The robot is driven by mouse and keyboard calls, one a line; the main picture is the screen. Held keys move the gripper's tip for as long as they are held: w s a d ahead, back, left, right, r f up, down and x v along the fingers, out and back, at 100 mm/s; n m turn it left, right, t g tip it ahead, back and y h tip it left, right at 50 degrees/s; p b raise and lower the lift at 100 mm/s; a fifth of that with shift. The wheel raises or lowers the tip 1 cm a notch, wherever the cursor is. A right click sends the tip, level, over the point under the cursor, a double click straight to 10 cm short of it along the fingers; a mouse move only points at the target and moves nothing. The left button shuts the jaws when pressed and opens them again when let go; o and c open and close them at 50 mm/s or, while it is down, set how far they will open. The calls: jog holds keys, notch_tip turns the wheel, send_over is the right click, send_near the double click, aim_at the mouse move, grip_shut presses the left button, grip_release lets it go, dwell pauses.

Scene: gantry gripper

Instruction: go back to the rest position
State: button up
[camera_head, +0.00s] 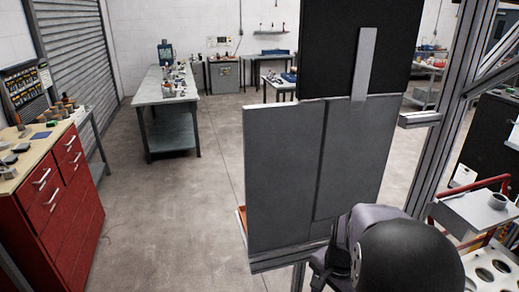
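A dark rounded arm part, which looks like a joint of my own arm, fills the bottom right of the head view. My gripper and its fingertips do not show in this view. I cannot tell whether it holds anything. The arm part is in front of the lower right corner of a large grey panel (282,175), and I cannot tell whether they touch.
A metal frame post (440,140) stands right of the panel. A red cart (485,215) with a cup (498,200) is at the lower right. A red drawer cabinet (60,200) is at left. A workbench (170,100) stands farther back. Floor between them is clear.

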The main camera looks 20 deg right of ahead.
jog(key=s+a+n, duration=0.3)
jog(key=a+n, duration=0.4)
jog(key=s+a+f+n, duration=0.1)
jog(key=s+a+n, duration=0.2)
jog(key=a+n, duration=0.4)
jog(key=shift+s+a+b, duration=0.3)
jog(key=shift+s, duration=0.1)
